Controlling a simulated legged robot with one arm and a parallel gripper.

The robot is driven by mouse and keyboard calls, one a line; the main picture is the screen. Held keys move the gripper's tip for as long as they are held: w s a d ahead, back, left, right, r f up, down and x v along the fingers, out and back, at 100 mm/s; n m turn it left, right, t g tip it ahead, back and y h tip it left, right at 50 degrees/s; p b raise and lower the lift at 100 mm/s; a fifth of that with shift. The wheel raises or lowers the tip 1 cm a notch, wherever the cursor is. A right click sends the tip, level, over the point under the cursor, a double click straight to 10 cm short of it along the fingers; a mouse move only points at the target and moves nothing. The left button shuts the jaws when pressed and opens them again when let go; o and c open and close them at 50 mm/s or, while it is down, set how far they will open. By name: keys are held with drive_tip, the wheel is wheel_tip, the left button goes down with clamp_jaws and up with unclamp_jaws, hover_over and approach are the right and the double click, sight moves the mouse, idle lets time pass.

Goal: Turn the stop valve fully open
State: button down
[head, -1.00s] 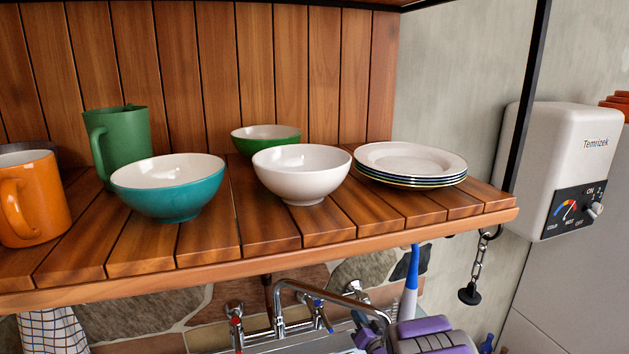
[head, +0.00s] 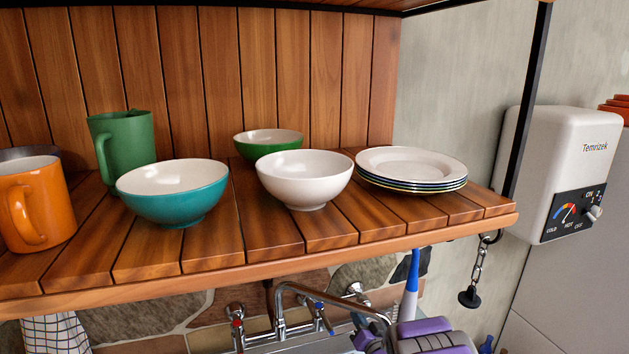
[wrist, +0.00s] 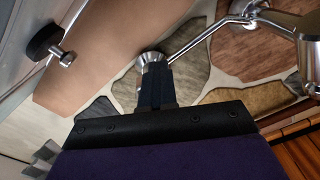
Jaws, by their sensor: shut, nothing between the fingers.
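I cannot tell for certain which fitting is the stop valve. A chrome wall tap (head: 280,318) with a red-marked handle, a blue-marked handle and a curved spout shows below the shelf in the head view. A round chrome fitting (wrist: 152,60) lies at the tips of my gripper (wrist: 156,84) in the wrist view. My dark fingers are together and overlap its lower edge in the picture; whether they touch it is unclear. A thin chrome pipe (wrist: 203,37) runs from near it to the upper right. In the head view, my purple wrist is at the bottom and hides the fingertips.
A wooden shelf (head: 385,243) with mugs, bowls and stacked plates (head: 410,163) overhangs the tap. A blue-handled brush (head: 412,280) stands beside my wrist. A black plug (head: 469,297) hangs on a chain. A white water heater (head: 567,150) is at right.

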drive_tip(key=v, duration=0.6)
drive_tip(key=shift+a+f+p, duration=0.2)
drive_tip(key=shift+p, duration=0.25)
drive_tip(key=shift+s+d, duration=0.1)
